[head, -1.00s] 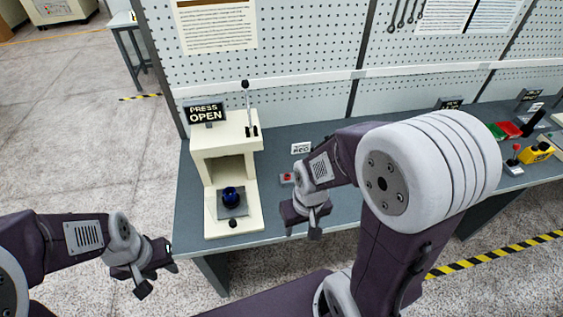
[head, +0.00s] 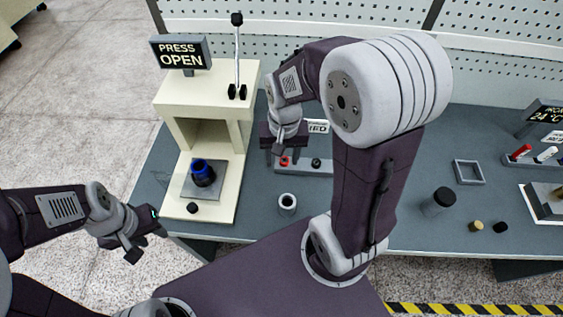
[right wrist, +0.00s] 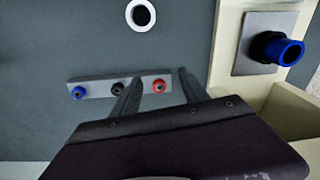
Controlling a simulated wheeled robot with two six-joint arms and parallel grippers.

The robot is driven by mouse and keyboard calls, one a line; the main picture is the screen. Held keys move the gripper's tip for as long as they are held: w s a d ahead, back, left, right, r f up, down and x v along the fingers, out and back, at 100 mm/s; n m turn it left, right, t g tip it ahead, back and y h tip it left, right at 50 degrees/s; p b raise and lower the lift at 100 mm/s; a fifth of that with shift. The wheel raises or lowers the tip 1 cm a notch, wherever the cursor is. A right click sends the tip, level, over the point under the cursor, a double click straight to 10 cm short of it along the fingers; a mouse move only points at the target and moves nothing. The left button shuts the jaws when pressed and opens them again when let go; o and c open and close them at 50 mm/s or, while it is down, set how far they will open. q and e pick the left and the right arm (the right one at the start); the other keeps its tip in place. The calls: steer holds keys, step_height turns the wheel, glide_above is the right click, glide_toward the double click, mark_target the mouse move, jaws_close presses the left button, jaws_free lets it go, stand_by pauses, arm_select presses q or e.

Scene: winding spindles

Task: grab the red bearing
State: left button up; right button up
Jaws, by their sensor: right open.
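The red bearing (head: 284,161) sits at one end of a grey strip holder (head: 300,170) on the bench; it also shows in the right wrist view (right wrist: 160,86). A black bearing (right wrist: 117,88) and a blue bearing (right wrist: 79,92) sit in the same holder (right wrist: 98,89). My right gripper (right wrist: 160,79) is open, pointing down at the holder, with the red bearing seen between its two fingers. The fingers do not hold it, and their height over it is hard to tell. My left gripper (head: 142,233) is open and empty, off the bench's left front edge.
A cream press (head: 170,112) with a sign reading "PRESS OPEN" stands left of the holder, a blue collar (head: 203,172) inside it. A white ring (head: 287,203) lies in front of the holder. A black cylinder (head: 443,200) and grey square frame (head: 469,172) are further right.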

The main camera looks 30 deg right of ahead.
mark_target(284, 160)
steer(key=w+d+m+b, duration=0.1)
steer(key=w+m, duration=0.1)
steer(key=w+d+m+b, duration=0.1)
steer(key=w+d, duration=0.1)
steer(key=w, duration=0.1)
steer(key=shift+d+m, duration=0.2)
steer(key=shift+m, duration=0.2)
step_height(284, 160, down, 3)
steer(key=shift+s+d+r, duration=0.1)
steer(key=shift+d, duration=0.05)
steer(key=f, duration=0.3)
steer(key=f+b, duration=0.1)
steer(key=f, duration=0.1)
steer(key=shift+a, duration=0.25)
steer(key=shift+f, duration=0.4)
steer(key=shift+r, duration=0.1)
steer(key=shift+c, duration=0.9)
arm_select(q)
step_height(284, 160, down, 5)
steer(key=shift+w, duration=0.15)
arm_select(e)
jaws_close()
